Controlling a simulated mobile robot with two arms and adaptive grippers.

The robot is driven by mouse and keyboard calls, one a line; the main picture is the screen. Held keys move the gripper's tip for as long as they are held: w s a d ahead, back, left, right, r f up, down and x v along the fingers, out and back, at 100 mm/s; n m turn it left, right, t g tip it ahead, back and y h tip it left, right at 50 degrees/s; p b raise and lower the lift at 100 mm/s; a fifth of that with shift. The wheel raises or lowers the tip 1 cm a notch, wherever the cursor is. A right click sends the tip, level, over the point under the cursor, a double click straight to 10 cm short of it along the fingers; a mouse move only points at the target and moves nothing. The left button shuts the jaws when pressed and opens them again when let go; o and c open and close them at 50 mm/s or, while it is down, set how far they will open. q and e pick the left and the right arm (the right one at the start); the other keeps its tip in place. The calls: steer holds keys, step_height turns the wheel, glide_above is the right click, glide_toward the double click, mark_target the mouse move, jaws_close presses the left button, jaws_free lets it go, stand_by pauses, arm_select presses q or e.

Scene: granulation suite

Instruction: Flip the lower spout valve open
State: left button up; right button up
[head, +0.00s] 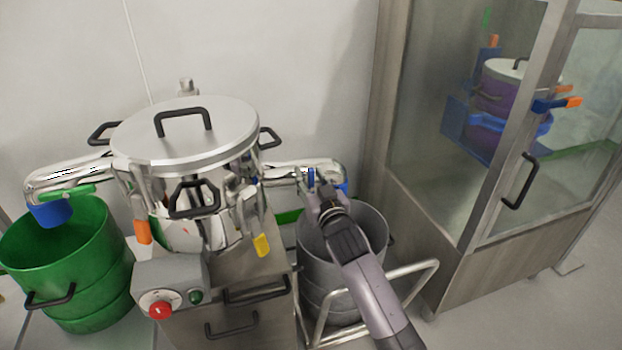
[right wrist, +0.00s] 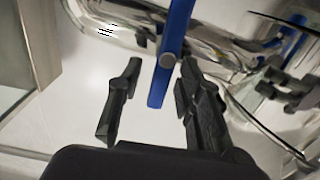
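A shiny metal spout (head: 290,172) leaves the right side of the lidded steel machine (head: 185,135), with a blue outlet end (head: 341,189) above a grey bin (head: 372,228). My right gripper (head: 314,184) is at this spout, around its blue valve lever (head: 311,176). In the right wrist view the gripper (right wrist: 160,82) is open, and the blue lever (right wrist: 175,40) hangs between the fingers, nearer the right finger. I cannot tell whether that finger touches it. Another spout (head: 70,175) on the left has a green handle (head: 75,190). My left gripper is not in view.
A green bin (head: 75,265) stands under the left spout. A control box (head: 172,285) with a red button is on the machine's front. A bent metal rail (head: 405,270) stands by the grey bin, and a glass cabinet (head: 440,130) is at the right.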

steer(key=shift+c, duration=0.5)
jaws_close()
